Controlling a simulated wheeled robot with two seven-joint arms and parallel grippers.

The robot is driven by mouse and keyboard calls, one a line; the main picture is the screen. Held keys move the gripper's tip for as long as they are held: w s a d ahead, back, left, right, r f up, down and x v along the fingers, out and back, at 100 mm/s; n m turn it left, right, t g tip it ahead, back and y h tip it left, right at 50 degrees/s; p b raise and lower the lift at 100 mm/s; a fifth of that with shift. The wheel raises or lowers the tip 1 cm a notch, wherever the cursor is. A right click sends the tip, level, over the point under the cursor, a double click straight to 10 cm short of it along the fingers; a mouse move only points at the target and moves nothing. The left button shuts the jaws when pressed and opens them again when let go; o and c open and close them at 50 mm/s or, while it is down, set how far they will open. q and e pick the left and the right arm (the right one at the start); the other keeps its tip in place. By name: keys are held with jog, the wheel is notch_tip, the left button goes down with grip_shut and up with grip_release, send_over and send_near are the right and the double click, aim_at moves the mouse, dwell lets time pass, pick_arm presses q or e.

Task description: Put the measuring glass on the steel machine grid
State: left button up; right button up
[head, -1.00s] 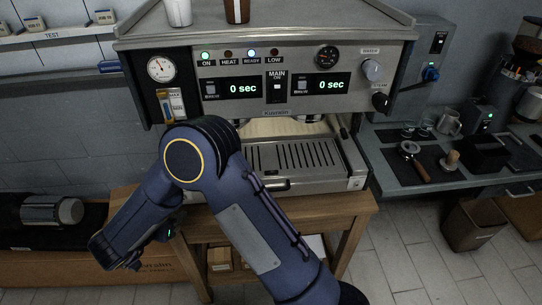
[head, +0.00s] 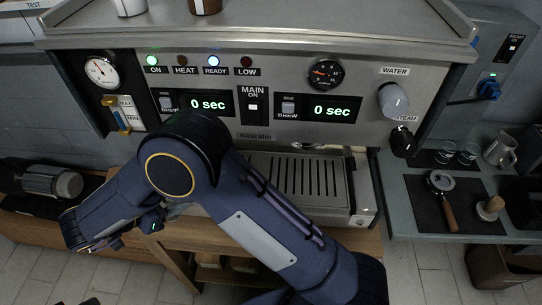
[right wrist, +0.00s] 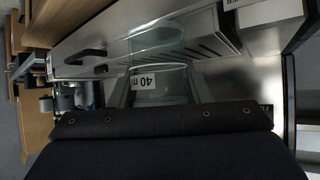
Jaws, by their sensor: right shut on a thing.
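The measuring glass (right wrist: 157,82) is clear, with a white label reading "40 m". It shows in the middle of the right wrist view, between the fingers of my right gripper (right wrist: 160,92), which is shut on it. The steel machine grid (head: 292,178) is the slotted tray under the machine's front panel. Part of it shows behind the glass in the right wrist view (right wrist: 205,45); the glass looks apart from it, though the gap is hard to judge.
The boiler machine (head: 255,135) stands on a wooden table (head: 205,237), with cups on top. A side counter (head: 415,215) at right holds a portafilter (head: 441,195), a tamper (head: 489,208), small glasses and a jug (head: 500,150). A grinder (head: 52,182) lies at left.

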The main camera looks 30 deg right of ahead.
jog(key=w+d, duration=0.2)
jog(key=d, duration=0.3)
jog(key=w+d+p, duration=0.1)
jog(key=w+d, duration=0.1)
jog(key=d, duration=0.4)
jog(key=w+d+p, duration=0.1)
jog(key=w+d, duration=0.1)
jog(key=d, duration=0.3)
jog(key=shift+w+d+r, duration=0.15)
jog(key=shift+w, duration=0.1)
jog(key=shift+d+p, duration=0.15)
jog(key=shift+p, duration=0.3)
jog(key=shift+f, duration=0.25)
jog(key=o, duration=1.1)
jog(key=shift+r, duration=0.15)
jog(key=s+a, duration=0.1)
jog(key=a, duration=0.3)
jog(key=s+a+b, duration=0.1)
jog(key=s+a, duration=0.1)
jog(key=a, duration=0.2)
jog(key=s+a+b, duration=0.1)
jog(key=a, duration=0.3)
jog(key=shift+s+a+r, duration=0.15)
jog(key=shift+s+r, duration=0.1)
jog(key=shift+s, duration=0.15)
